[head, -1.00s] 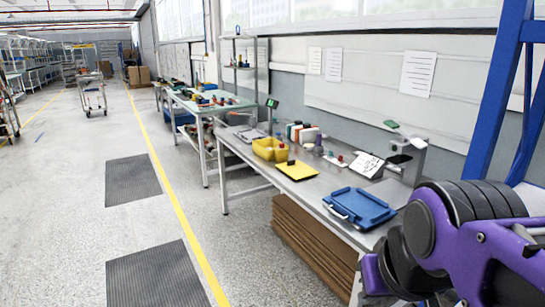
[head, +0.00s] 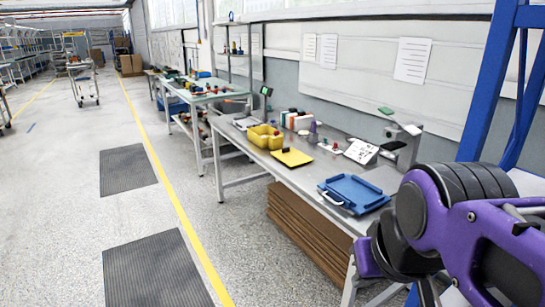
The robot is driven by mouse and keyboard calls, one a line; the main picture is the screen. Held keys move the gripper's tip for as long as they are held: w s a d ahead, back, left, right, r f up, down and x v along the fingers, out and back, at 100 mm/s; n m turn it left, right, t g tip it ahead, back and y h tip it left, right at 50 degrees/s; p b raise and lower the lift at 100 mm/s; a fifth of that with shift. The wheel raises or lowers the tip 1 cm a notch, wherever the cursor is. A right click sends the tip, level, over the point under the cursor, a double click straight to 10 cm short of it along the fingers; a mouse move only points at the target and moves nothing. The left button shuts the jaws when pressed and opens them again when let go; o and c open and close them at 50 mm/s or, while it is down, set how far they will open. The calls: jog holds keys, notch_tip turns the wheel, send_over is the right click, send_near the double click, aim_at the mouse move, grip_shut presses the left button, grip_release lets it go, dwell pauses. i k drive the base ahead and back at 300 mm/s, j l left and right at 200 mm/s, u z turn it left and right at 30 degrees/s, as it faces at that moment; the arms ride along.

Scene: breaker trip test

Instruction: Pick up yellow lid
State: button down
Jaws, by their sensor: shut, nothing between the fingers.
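The yellow lid (head: 291,157) lies flat on the grey workbench (head: 335,165), in front of a yellow bin (head: 262,140). A small dark mark or object shows at its upper left edge. Nothing touches the lid from my side. My purple and black arm fills the lower right of the head view, nearer to me than the bench and apart from the lid. My gripper's fingers do not show in this view.
A blue tray or lid with a pale handle (head: 354,193) lies on the near part of the bench. Small bottles, boxes and a paper sheet (head: 361,151) stand or lie behind. Cardboard sheets (head: 310,235) stand below. The floor on the left is open, with dark mats (head: 128,170).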

aim_at(292, 158)
jog(key=i+j+u, duration=0.3)
jog(key=i, duration=0.15)
jog(key=i+j+u, duration=0.15)
jog(key=i+u, duration=0.15)
jog(key=i, duration=0.2)
jog(key=i+u, duration=0.25)
jog(key=i, duration=0.85)
jog(key=i+j+z, duration=0.1)
jog(key=i, duration=0.45)
jog(key=i+j+z, duration=0.1)
jog(key=i+z, duration=0.25)
jog(key=z, duration=0.15)
jog(key=i+j+z, duration=0.25)
jog(key=z, duration=0.2)
jog(key=i+j+z, duration=0.25)
jog(key=z, duration=0.25)
jog(key=i+j+z, duration=0.2)
jog(key=j+z, duration=0.25)
jog(key=l, duration=0.1)
